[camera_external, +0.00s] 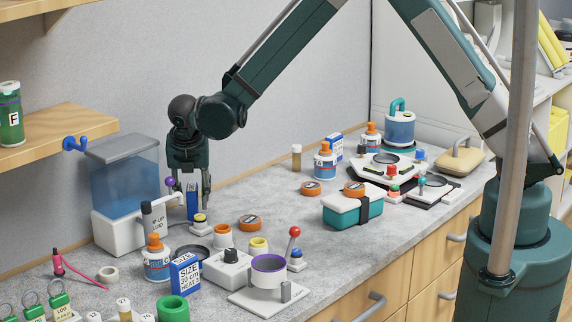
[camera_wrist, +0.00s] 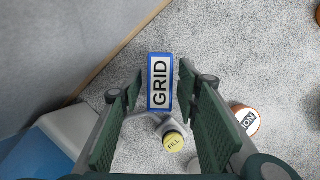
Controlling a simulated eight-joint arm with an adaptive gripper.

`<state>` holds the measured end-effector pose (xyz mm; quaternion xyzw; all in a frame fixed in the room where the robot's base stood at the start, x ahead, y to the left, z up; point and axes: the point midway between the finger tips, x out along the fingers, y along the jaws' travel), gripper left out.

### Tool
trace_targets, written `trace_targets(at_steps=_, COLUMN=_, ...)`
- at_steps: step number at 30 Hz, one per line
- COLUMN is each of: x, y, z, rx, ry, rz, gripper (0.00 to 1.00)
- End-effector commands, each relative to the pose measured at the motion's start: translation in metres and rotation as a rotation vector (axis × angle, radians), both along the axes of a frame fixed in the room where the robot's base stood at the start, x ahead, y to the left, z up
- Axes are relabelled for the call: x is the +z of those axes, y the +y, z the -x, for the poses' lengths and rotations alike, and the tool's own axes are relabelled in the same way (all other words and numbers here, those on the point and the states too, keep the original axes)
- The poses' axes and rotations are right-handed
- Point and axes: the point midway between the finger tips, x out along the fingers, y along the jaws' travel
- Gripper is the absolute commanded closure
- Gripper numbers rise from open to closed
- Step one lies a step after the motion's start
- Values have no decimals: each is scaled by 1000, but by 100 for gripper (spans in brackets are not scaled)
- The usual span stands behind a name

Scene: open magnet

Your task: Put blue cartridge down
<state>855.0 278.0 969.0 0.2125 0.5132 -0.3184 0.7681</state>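In the external view the blue cartridge (camera_external: 193,205) is upright at the back left of the counter, beside the blue tank. My gripper (camera_external: 191,204) points down with one finger on each side of it. In the wrist view my gripper (camera_wrist: 160,84) shows a narrow gap between each finger and the box, so it is open around it. The cartridge's lower end is partly hidden, but it appears to rest on the counter.
A yellow FILL cap (camera_wrist: 173,141) is close to the cartridge. An orange lid (camera_external: 250,223) lies to the right. Bare counter (camera_external: 262,190) lies farther right.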

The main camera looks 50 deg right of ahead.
Motion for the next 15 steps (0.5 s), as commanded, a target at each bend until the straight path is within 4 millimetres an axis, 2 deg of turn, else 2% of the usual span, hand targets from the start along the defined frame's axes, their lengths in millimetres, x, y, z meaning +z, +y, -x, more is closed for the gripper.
trace_targets(at_steps=15, x=63, y=19, z=19, rx=1, ry=0, rz=0, gripper=67)
